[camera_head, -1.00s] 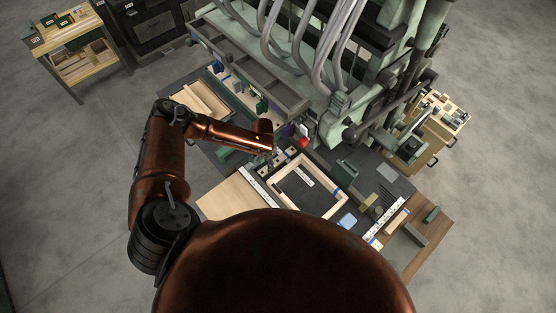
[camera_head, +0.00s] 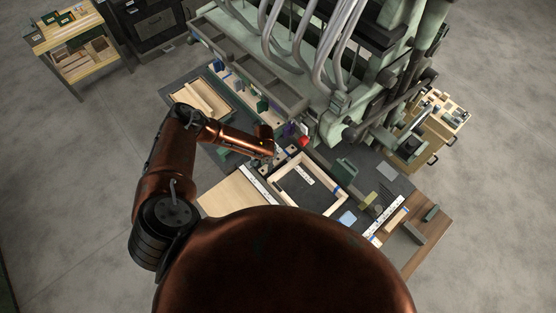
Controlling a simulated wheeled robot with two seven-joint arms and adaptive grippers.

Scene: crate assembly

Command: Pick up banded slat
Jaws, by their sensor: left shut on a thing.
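My left gripper (camera_head: 268,160) is at the upper left corner of the pale wooden crate frame (camera_head: 322,207), below the end of my copper arm. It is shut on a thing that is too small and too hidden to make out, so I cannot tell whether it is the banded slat. The frame lies flat on the dark work surface and has a blue band on its right side. Pale slats (camera_head: 203,98) lie in a tray on the left. I cannot pick out the banded slat for certain. My right gripper is not in view.
A large green machine with grey hoses (camera_head: 318,55) stands behind the work area. A red knob (camera_head: 304,141) is close to my left gripper. A pale board (camera_head: 230,195) lies left of the frame. A light blue item (camera_head: 348,218) and a white strip (camera_head: 386,219) lie right.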

